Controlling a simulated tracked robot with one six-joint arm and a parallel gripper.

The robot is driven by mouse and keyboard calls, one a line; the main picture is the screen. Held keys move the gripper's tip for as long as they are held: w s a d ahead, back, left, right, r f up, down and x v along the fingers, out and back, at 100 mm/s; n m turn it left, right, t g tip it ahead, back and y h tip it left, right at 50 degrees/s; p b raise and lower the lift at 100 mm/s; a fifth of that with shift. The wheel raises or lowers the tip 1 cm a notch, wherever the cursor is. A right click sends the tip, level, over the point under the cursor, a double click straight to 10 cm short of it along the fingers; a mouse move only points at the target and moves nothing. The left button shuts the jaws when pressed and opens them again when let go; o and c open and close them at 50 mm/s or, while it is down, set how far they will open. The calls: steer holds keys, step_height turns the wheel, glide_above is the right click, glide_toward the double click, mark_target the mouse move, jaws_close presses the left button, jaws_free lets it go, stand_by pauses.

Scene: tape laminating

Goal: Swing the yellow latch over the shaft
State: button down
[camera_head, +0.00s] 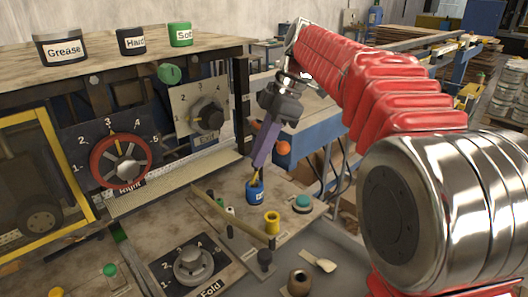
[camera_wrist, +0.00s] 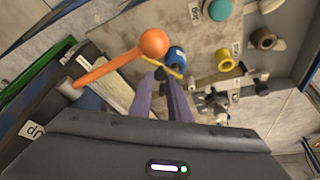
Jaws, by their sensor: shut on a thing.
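The yellow latch (camera_head: 256,178) is a small yellow piece at my fingertips, just above a blue labelled cylinder (camera_head: 255,194). In the wrist view the latch (camera_wrist: 172,70) is a thin yellow bar crossing the tips of my purple fingers, beside the blue cylinder (camera_wrist: 177,54). My gripper (camera_head: 257,172) points down and is shut on the latch; its fingertips also show in the wrist view (camera_wrist: 160,76). The fingers hide part of the latch. I cannot tell which part is the shaft, or whether the latch is over it.
An orange lever with a ball end (camera_wrist: 154,42) lies close to my fingers. A yellow spool (camera_head: 272,221) and a tan bar (camera_head: 232,217) are nearby on the bench. A shelf (camera_head: 110,75) with labelled tins rises at left. Knobs (camera_head: 194,265) line the panels.

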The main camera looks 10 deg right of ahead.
steer(key=shift+a+f+n+g, duration=0.1)
steer(key=shift+f+n+g, duration=0.25)
steer(key=shift+n+g, duration=0.25)
steer(key=shift+s+f+n, duration=0.15)
steer(key=shift+f+n, duration=0.05)
steer(key=shift+n, duration=0.1)
steer(key=shift+d, duration=0.25)
steer(key=c, duration=1.9)
jaws_free()
steer(key=shift+c, duration=0.2)
steer(key=o, duration=0.3)
steer(key=shift+s+r, duration=0.1)
steer(key=shift+r, duration=0.05)
steer(key=shift+d+r, duration=0.1)
steer(key=shift+r, duration=0.05)
